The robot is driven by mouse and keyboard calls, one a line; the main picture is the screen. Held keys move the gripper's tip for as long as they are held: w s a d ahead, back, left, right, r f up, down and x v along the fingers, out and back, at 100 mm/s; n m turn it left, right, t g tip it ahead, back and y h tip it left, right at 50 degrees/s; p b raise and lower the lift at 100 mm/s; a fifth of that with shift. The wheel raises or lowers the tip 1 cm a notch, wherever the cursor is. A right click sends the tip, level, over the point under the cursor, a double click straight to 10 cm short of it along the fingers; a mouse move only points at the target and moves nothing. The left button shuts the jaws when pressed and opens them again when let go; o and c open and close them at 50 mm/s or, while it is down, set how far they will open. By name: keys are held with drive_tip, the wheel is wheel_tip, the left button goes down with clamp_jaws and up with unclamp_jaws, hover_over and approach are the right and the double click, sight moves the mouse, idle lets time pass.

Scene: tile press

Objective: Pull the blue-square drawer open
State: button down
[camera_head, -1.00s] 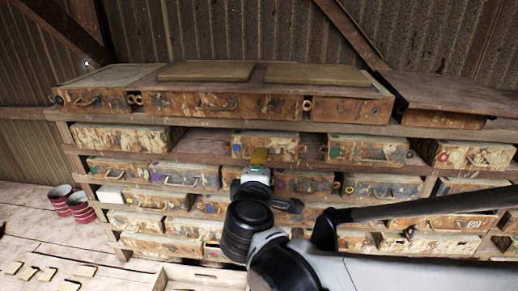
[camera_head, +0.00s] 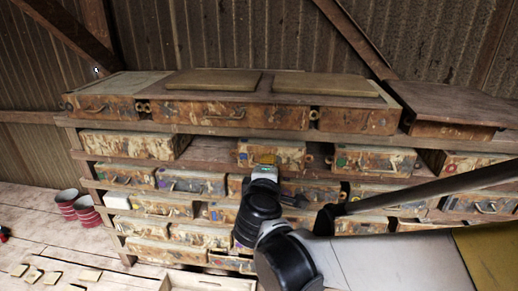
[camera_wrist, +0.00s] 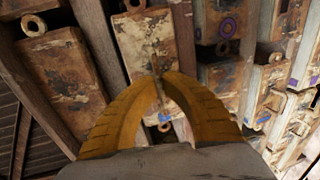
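The drawer behind my gripper is the middle one of the upper open row (camera_head: 290,151), with a worn rusty and pale front. In the wrist view this drawer front (camera_wrist: 140,40) fills the centre, and a small blue mark (camera_wrist: 163,117) by a ring shows between the fingers; its exact shape is too small to tell. My gripper (camera_head: 267,160) has orange fingers, which also show in the wrist view (camera_wrist: 162,78). Their tips come together at the middle of the front, seemingly around a thin handle that they mostly hide. I see no clear opening of the drawer.
Neighbouring drawers stand left (camera_head: 128,144) and right (camera_head: 375,160), with more rows below. A wooden top cabinet (camera_head: 225,113) lies above. Red cups (camera_head: 86,210) and small tiles (camera_head: 32,276) are at the left, where the floor is mostly free.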

drive_tip(key=f+v, duration=0.2)
drive_tip(key=v, duration=0.8)
drive_tip(key=shift+s, duration=0.35)
drive_tip(key=c, duration=1.6)
unclamp_jaws()
drive_tip(key=shift+s+a+r, duration=0.1)
drive_tip(key=shift+a, duration=0.05)
drive_tip(key=shift+o, duration=0.2)
drive_tip(key=v, duration=1.2)
